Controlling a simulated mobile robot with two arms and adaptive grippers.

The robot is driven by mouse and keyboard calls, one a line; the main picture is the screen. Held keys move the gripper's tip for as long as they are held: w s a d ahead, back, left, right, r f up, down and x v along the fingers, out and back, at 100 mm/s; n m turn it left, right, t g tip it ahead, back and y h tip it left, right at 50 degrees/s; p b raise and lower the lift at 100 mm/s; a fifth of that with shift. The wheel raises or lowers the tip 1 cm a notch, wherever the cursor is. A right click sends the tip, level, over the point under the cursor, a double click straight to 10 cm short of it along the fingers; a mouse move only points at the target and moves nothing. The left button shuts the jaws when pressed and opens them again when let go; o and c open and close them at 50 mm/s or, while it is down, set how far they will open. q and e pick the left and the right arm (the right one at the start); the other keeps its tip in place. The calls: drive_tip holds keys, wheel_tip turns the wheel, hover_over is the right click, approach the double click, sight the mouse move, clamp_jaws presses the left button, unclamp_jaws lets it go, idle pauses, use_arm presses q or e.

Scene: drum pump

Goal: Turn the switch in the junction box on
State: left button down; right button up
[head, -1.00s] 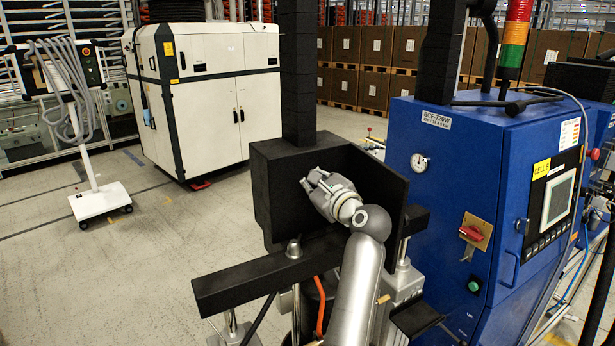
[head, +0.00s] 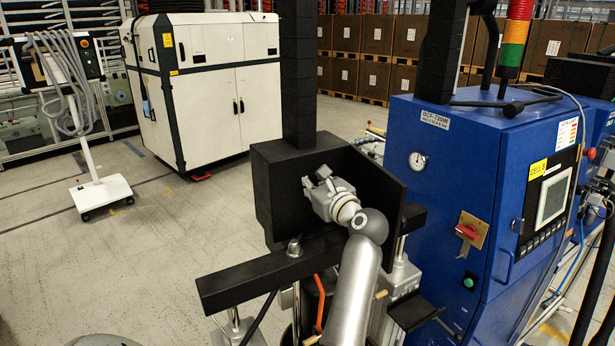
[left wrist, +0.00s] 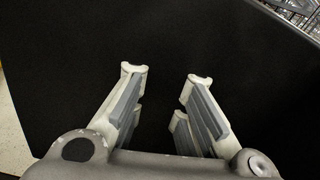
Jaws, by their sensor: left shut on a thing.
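My left gripper (head: 316,180) is in front of a black open-sided housing (head: 276,205) in the head view, its fingers pointing up and left. In the left wrist view the gripper (left wrist: 160,85) faces a plain black surface. Its fingers look apart, and whatever they hold cannot be made out against the black. A red rotary switch (head: 467,232) on a yellowish plate sits on the blue cabinet (head: 440,195), apart from and to the right of the gripper. No junction box can be clearly identified. My right gripper is not in view.
A black beam (head: 240,287) runs below the housing, with an orange hose (head: 320,300) under it. A black column (head: 298,80) rises above. A white cabinet (head: 210,90) and a wheeled stand (head: 100,192) stand behind on the left.

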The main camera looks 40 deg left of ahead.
use_arm(q)
drive_tip(key=shift+m+p, duration=0.75)
drive_tip(key=shift+m, duration=0.35)
drive_tip(key=c, duration=1.3)
unclamp_jaws()
drive_tip(key=shift+c, duration=0.2)
drive_tip(key=shift+d, duration=0.15)
